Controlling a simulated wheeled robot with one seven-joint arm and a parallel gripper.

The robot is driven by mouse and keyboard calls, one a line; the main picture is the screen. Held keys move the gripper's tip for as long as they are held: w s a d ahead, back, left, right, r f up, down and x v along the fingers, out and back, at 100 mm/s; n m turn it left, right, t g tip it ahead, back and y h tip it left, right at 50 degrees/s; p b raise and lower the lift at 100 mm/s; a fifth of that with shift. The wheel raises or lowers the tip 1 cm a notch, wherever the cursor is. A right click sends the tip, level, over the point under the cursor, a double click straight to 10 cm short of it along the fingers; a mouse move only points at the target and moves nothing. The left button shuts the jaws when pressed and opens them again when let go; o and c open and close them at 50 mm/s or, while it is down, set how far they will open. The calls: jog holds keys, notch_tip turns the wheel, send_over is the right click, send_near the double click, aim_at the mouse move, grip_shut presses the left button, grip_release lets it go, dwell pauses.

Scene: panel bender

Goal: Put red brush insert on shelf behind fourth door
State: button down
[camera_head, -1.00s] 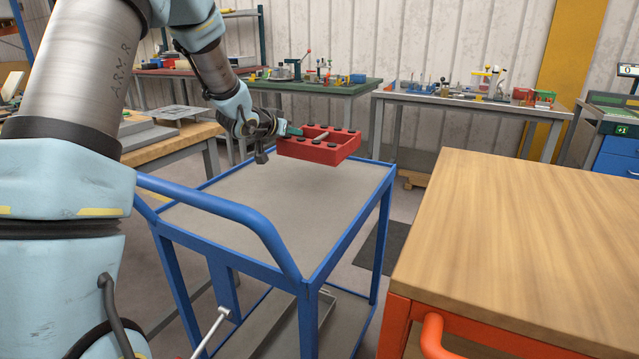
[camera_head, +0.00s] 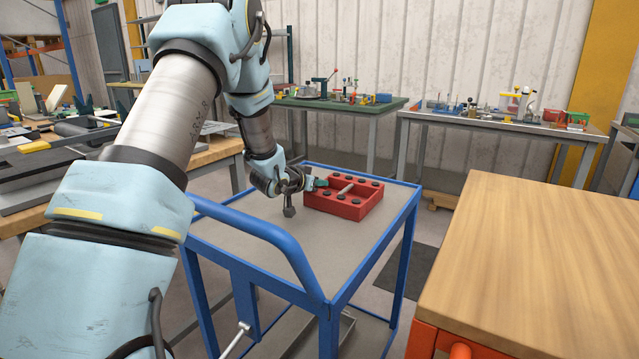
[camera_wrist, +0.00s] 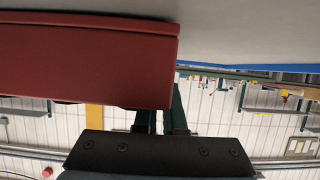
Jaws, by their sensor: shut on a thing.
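The red brush insert (camera_head: 347,208) is a shallow red box with several dark round pieces and a light rod on top. It is level, on or just above the grey top of a blue trolley (camera_head: 370,258); I cannot tell if it touches. My gripper (camera_head: 320,183) is shut on its left side. In the wrist view, the insert (camera_wrist: 85,65) fills the upper left, and the green fingers of my gripper (camera_wrist: 160,115) meet its edge. No shelf with doors can be made out.
An orange-framed cabinet with a wooden top (camera_head: 545,250) stands close at the right. A green-topped bench (camera_head: 345,104) and a grey bench (camera_head: 490,122) with small parts line the back wall. A wooden table (camera_head: 215,152) is at left. The trolley top around the insert is clear.

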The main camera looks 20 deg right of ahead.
jog(key=c, duration=1)
grip_release()
